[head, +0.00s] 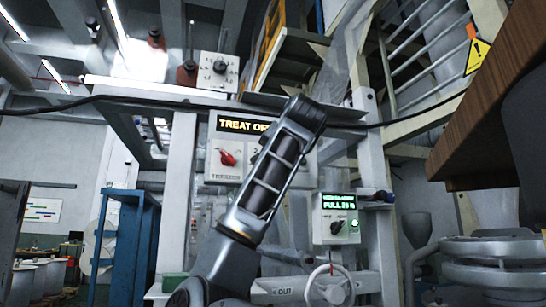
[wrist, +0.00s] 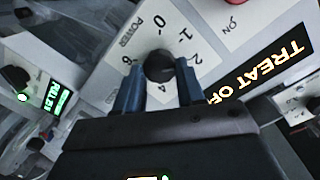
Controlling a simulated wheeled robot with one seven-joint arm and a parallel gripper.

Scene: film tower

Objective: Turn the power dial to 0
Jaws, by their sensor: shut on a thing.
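The power dial (wrist: 159,64) is a black round knob on a white panel (wrist: 97,45), seen in the wrist view. The word POWER and the numbers around the knob show rotated, with 0 above it and 1 and 2 to its upper right. My gripper (wrist: 157,74) has one blue-grey finger on each side of the knob and is shut on it. I cannot tell which number the knob points to. In the head view my arm covers the dial; only part of the panel (head: 222,174) shows, with a red knob and a lit TREAT OFF display (head: 244,125).
In the head view a box with a green display (head: 337,216) and a handwheel (head: 330,288) stand at lower right of the arm. A black cable (head: 150,102) crosses above the panel. A wooden edge (head: 490,100) juts in at the right.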

